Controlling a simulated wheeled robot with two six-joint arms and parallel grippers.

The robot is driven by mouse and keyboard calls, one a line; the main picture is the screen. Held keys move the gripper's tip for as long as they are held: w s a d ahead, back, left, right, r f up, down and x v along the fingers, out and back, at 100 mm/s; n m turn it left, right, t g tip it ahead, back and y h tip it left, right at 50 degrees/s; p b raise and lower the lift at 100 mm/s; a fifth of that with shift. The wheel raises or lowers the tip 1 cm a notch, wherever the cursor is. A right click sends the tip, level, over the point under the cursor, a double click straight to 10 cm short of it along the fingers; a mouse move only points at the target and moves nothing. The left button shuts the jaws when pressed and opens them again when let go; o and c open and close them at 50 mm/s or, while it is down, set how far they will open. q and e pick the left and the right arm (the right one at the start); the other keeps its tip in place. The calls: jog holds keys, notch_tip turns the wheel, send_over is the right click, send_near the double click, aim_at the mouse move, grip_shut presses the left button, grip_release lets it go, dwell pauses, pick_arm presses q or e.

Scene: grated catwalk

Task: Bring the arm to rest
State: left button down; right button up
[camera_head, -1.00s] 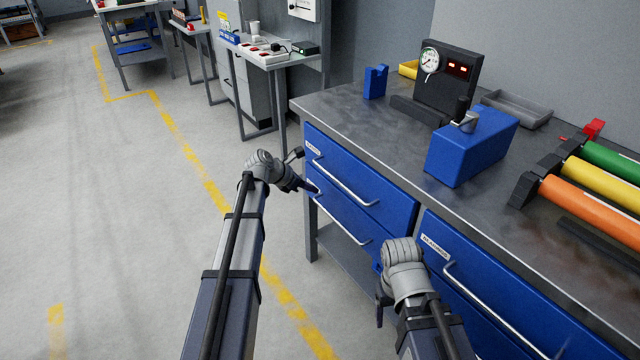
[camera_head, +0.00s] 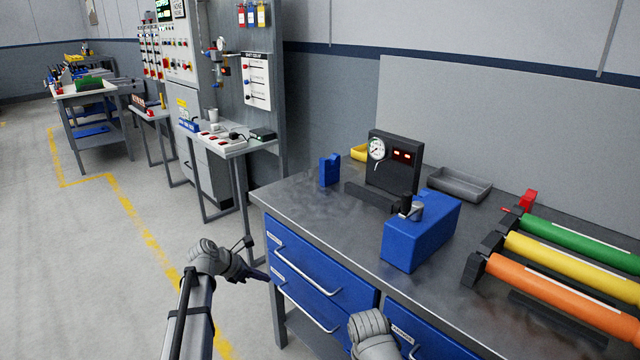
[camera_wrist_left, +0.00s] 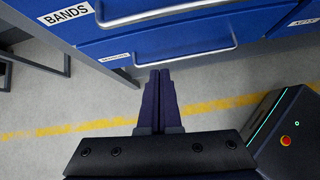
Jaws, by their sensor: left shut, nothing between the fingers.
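My left gripper (camera_head: 262,276) is beside the left front corner of the workbench, close to the blue drawers (camera_head: 322,268). In the left wrist view its two dark fingers (camera_wrist_left: 160,76) lie together with nothing between them. They point toward the drawer fronts (camera_wrist_left: 170,32) and their metal handles, and look apart from them. My right arm's wrist (camera_head: 371,332) shows at the bottom edge in front of the bench; its gripper fingers are out of the picture. The drawers in view look closed.
The workbench top (camera_head: 320,217) carries a blue block (camera_head: 420,240), a gauge unit (camera_head: 392,165), a grey tray (camera_head: 459,184) and coloured rollers (camera_head: 570,258). A side table (camera_head: 235,146) stands beyond. The floor (camera_head: 100,280) at left is clear.

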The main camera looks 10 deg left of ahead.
pick_arm(q)
jog(key=s+d+r+m+g+y+p, duration=0.2)
jog(key=s+d+r+m+g+p, duration=0.3)
jog(key=s+d+m+p, duration=0.65)
jog(key=s+d+r+m+y+p, duration=0.2)
jog(key=s+d+r+m+p, duration=0.1)
jog(key=s+m, duration=0.5)
jog(key=s+d+r+m+g+y+p, duration=0.1)
jog(key=s+d+r+m+y+p, duration=0.2)
jog(key=s+m, duration=0.5)
notch_tip(320, 180, up, 3)
jog(key=d+m+p, duration=0.1)
jog(key=m, duration=0.2)
jog(key=shift+s+d, duration=0.15)
jog(key=shift+d, duration=0.2)
jog(key=shift+f, duration=0.1)
